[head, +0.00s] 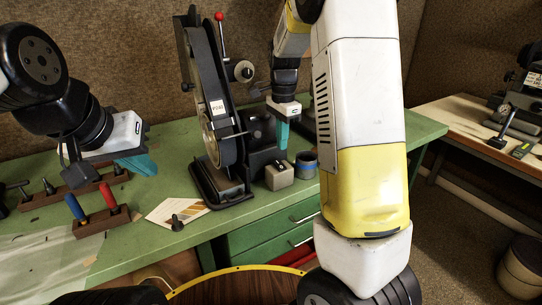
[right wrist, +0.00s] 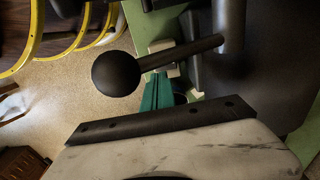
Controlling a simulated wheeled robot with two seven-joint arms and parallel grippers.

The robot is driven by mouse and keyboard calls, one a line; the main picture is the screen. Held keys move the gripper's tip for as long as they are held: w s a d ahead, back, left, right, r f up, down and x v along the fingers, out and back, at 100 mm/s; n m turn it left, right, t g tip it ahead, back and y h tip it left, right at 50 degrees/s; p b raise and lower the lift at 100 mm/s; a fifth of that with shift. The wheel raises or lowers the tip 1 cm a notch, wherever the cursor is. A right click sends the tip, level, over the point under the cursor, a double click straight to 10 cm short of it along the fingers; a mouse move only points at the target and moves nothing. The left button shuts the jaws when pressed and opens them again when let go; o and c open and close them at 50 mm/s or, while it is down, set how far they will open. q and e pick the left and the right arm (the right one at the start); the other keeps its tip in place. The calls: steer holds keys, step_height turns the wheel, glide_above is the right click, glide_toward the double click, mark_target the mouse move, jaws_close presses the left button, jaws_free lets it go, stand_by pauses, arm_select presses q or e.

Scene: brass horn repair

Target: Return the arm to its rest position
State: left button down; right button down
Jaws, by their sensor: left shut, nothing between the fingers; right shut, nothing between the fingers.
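My right arm, white and yellow, comes down large through the right half of the head view and reaches back over the green bench (head: 160,231). Its gripper (head: 282,136) has teal fingers, shut and empty, pointing down. They are beside the belt sander (head: 212,120), above the small grey box (head: 280,175) and the blue-rimmed round tin (head: 306,166). I cannot tell whether they touch anything. My left gripper (head: 142,166) is shut and empty over the left part of the bench, near the wooden tool racks.
A wooden rack (head: 101,221) holds red and blue handled tools. A card (head: 177,212) lies near the bench's front edge. A black ball on a rod (right wrist: 116,73) is close to the right wrist camera. A second table (head: 463,127) stands at the right, with floor between.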

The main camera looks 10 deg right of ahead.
steer(key=shift+r, duration=0.15)
steer(key=s+r+n+t, duration=0.2)
steer(key=s+n, duration=0.3)
steer(key=s, duration=0.3)
steer(key=s+a+r+n+t+y, duration=0.1)
steer(key=s+r+n, duration=0.3)
steer(key=s, duration=0.4)
steer(key=s+a+r+n+t+y, duration=0.1)
steer(key=s+r+n+t, duration=0.2)
steer(key=s+r+n, duration=0.2)
steer(key=shift+s+r+n, duration=0.15)
steer(key=shift+s+n, duration=0.15)
steer(key=shift+s, duration=1.35)
steer(key=shift+a, duration=0.1)
